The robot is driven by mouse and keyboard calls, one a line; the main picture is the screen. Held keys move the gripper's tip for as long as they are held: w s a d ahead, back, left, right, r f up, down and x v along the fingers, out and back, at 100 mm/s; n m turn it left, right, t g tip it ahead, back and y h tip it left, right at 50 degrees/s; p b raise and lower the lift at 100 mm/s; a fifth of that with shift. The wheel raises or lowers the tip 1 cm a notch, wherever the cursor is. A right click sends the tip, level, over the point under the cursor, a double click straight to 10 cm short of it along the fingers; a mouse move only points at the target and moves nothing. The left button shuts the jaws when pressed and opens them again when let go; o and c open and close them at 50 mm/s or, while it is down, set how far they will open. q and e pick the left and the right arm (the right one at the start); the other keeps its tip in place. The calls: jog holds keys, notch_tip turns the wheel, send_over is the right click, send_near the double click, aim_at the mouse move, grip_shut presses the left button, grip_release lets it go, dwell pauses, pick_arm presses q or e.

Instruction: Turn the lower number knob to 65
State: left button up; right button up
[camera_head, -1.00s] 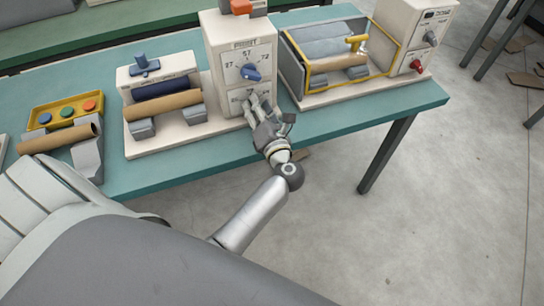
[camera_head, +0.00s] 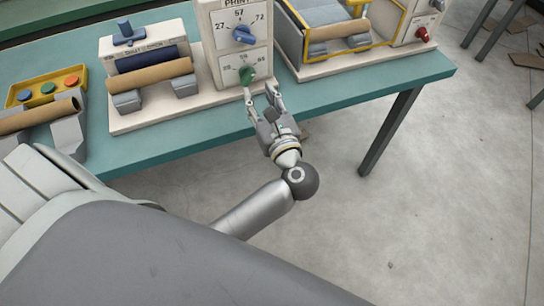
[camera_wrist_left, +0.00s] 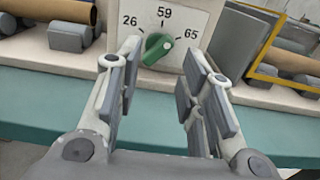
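The lower number knob (camera_head: 247,75) is green and sits low on the front of the white printer box (camera_head: 204,45). In the left wrist view the knob (camera_wrist_left: 157,48) has the numbers 26, 59 and 65 around it, left to right. Its long axis tilts from lower left to upper right, with the upper end between 59 and 65. My left gripper (camera_head: 262,94) is open and empty in front of the knob. In the left wrist view its fingers (camera_wrist_left: 160,78) stand apart, nearer than the knob and not touching it. My right gripper is not in view.
A blue upper knob (camera_head: 244,36) with 27, 57 and 72 sits above the green one. A cardboard roll (camera_head: 150,76) on its stand is to the left, a yellow-framed roller unit (camera_head: 388,44) to the right. The teal table edge (camera_head: 180,150) runs below.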

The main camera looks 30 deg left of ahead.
pick_arm(q)
jog(key=d+r+m+t+h, duration=0.7)
jog(key=d+r+m+t, duration=0.3)
jog(key=m, duration=0.5)
jog(key=s+d+f+m+g+h, duration=0.1)
jog(key=d+m+h, duration=0.4)
jog(key=m+h, duration=0.3)
jog(key=d+f+m+g+h, duration=0.1)
jog(key=d+m+h, duration=0.4)
jog(key=m, duration=0.5)
jog(key=s+f+m+g+h, duration=0.1)
jog(key=s+f+m+g, duration=0.4)
jog(key=f+m+g, duration=0.6)
jog(key=s+a+f+m+g+y, duration=0.1)
jog(key=s+a+f+y, duration=0.1)
jog(key=s+a+f, duration=0.2)
jog(key=s+a+f+m+g+y, duration=0.2)
jog(key=s+a+f+y, duration=0.1)
jog(key=f, duration=0.7)
jog(key=shift+s+a+f+p, duration=0.15)
jog(key=shift+s+a+p, duration=0.15)
jog(key=shift+s+a, duration=0.65)
